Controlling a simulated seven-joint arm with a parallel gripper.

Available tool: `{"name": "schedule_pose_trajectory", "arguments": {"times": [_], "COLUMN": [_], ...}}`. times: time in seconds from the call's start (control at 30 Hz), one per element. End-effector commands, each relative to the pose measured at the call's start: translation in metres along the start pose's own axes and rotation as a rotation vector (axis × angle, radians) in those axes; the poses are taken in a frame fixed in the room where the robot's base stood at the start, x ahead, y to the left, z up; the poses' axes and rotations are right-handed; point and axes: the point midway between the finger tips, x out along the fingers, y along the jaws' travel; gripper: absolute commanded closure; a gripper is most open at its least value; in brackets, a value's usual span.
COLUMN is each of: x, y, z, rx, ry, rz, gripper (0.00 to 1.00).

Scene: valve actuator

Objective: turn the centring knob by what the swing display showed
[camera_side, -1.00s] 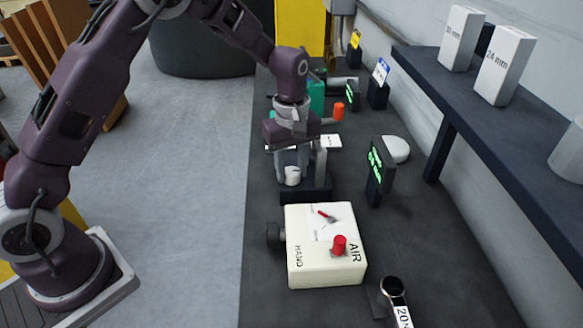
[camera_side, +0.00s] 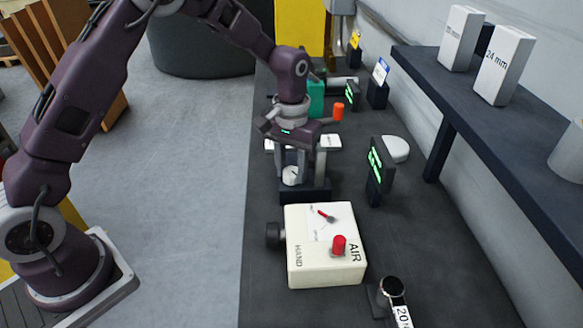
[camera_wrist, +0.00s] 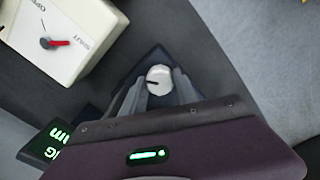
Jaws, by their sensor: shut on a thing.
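The centring knob is a small white round knob (camera_wrist: 159,79) with a dark pointer line, seen in the wrist view between my fingertips. In the side view the knob (camera_side: 291,176) shows low on a dark base block (camera_side: 318,192). My gripper (camera_wrist: 158,88) is shut on the knob, one grey finger on each side. The swing display (camera_side: 376,165) is a dark upright panel with green text to the right of the knob. Part of a green-lettered display (camera_wrist: 52,142) also shows at the lower left of the wrist view; its text is cut off.
A cream box (camera_side: 325,262) marked HAND and AIR, with a red knob and red pointer, stands in front of the base block. A dark shelf (camera_side: 480,130) with white boxes runs along the right. A round gauge (camera_side: 392,287) stands at the front.

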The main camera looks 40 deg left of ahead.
Motion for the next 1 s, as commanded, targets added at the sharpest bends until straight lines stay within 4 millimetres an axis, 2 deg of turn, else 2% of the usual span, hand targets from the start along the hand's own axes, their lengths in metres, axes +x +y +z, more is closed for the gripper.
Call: {"name": "schedule_pose_trajectory", "arguments": {"times": [0.5,1.0], "x": [-0.0009,-0.0009], "y": [0.0005,0.0004], "z": [0.0000,0.0003], "rx": [0.444,0.644], "ry": [0.000,0.000], "rz": [0.001,0.001], "gripper": [1.00,1.00]}}
